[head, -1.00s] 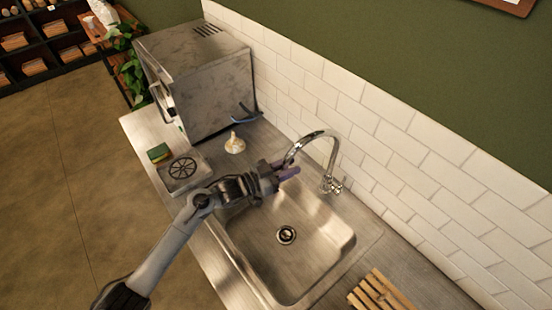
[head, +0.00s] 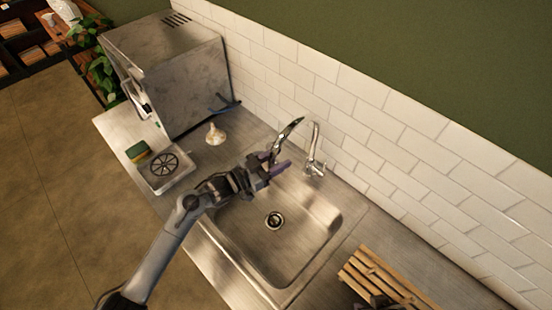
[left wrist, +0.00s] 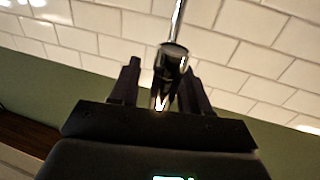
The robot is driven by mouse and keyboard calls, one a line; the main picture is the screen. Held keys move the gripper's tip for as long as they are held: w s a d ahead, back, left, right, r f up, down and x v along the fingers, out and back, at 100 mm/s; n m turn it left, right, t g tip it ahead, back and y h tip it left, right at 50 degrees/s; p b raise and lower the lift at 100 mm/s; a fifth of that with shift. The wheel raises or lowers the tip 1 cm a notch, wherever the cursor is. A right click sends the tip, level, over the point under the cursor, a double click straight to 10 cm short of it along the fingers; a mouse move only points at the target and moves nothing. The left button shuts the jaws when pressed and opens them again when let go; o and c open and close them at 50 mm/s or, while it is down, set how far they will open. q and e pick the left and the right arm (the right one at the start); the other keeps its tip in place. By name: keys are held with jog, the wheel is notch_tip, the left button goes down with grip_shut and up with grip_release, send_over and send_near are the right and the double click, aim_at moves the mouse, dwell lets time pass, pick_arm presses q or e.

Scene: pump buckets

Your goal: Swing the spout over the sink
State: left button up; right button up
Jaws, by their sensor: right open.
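The chrome faucet stands behind the sink (head: 292,268), its base (head: 315,168) near the tiled wall. Its curved spout (head: 291,127) arches left, with its end at my left gripper (head: 277,168), over the sink's back left corner. In the left wrist view the spout end (left wrist: 168,65) lies between the two fingers of my left gripper (left wrist: 160,78). A gap shows beside the left finger; whether the fingers grip the spout is unclear.
A slatted wooden rack (head: 372,268) lies right of the sink. Left of it are a garlic bulb (head: 215,134), a metal tray (head: 180,178) with a round grate, a green sponge (head: 138,152) and a large steel appliance (head: 185,85). The white tiled wall (head: 400,150) bounds the back.

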pick_arm(q)
jog(key=shift+a, duration=0.15)
jog(key=shift+s+a, duration=0.1)
jog(key=shift+a, duration=0.1)
jog(key=b+v, duration=0.2)
jog(key=v, duration=0.8)
jog(key=shift+s, duration=0.2)
